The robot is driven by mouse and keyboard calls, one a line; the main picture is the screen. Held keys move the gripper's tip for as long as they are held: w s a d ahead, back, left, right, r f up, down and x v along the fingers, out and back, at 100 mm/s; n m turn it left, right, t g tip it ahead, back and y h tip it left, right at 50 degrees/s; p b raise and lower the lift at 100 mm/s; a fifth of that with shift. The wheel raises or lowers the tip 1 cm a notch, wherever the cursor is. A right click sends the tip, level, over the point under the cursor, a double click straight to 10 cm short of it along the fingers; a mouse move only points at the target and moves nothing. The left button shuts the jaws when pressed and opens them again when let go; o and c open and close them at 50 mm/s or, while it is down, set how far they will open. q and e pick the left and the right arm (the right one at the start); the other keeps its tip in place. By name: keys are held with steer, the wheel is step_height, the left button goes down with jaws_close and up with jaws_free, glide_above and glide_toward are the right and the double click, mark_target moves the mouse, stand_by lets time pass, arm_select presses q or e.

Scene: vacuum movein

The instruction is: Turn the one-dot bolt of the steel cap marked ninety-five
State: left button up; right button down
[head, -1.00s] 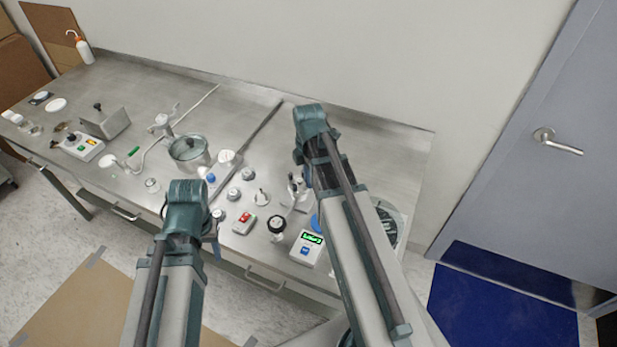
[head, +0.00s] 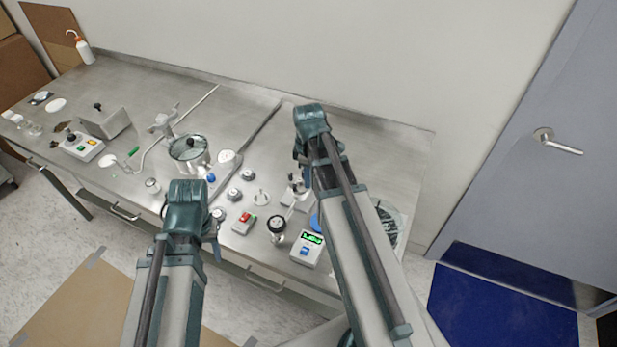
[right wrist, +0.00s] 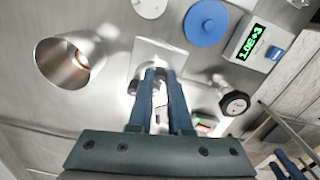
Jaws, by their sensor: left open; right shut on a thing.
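Several small round steel caps lie on the bench in the head view, one of them a steel cap (head: 234,194). Their marks and bolt dots are too small to read, so I cannot tell which is marked ninety-five. My right gripper (right wrist: 160,74) points down over a pale square plate (right wrist: 172,52) in the right wrist view. It is shut on a small part at that plate, mostly hidden between the fingers.
A gauge box with a green display (head: 311,240) reads about 1.0E+3 in the right wrist view. The bench's back right is clear.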

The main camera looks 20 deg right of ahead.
steer(key=m, duration=0.5)
steer(key=shift+m, duration=2.6)
steer(key=c, duration=1.1)
jaws_free()
steer(key=shift+r, duration=0.1)
step_height(320, 180, up, 14)
steer(key=p, duration=1.4)
steer(key=shift+f, duration=0.2)
